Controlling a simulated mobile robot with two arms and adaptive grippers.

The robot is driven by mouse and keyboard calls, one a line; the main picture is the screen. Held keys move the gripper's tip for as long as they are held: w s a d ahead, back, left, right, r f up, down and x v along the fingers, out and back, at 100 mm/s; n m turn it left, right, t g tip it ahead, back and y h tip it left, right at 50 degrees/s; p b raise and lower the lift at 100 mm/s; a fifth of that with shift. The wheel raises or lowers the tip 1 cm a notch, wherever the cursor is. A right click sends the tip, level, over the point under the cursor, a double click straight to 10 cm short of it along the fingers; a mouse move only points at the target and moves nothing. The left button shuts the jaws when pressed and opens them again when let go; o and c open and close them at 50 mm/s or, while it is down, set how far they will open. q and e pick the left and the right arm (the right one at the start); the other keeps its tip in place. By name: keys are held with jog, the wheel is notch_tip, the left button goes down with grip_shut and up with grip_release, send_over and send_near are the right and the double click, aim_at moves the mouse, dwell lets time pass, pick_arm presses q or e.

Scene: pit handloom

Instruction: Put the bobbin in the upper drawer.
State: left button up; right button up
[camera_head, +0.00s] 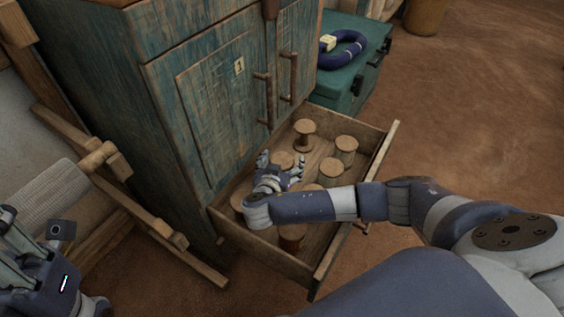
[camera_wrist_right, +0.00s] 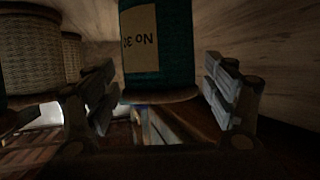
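A bobbin (camera_wrist_right: 158,45) with teal thread and a pale upside-down label stands between the fingers of my right gripper in the right wrist view. My right gripper (camera_head: 281,165) is inside the open wooden drawer (camera_head: 263,242) of the cabinet. Its fingers are spread on both sides of the bobbin, with narrow gaps at the flange. In the head view a pale wooden bobbin end shows between the fingers; the thread is hidden. The frames do not show whether this drawer is the upper one. My left gripper (camera_head: 45,262) is at the lower left, away from the drawer, its fingertips unclear.
Several other bobbins stand in the drawer, including ones at the back (camera_head: 304,131) and right (camera_head: 345,150). The worn teal cabinet (camera_head: 215,110) has shut doors above the drawer. A wooden loom frame (camera_head: 130,205) is at left.

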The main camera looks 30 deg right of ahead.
jog(key=shift+s+r, duration=0.1)
jog(key=shift+r, duration=0.1)
jog(key=p+v, duration=0.3)
jog(key=v, duration=0.4)
jog(key=shift+a, duration=0.15)
dwell(0.4)
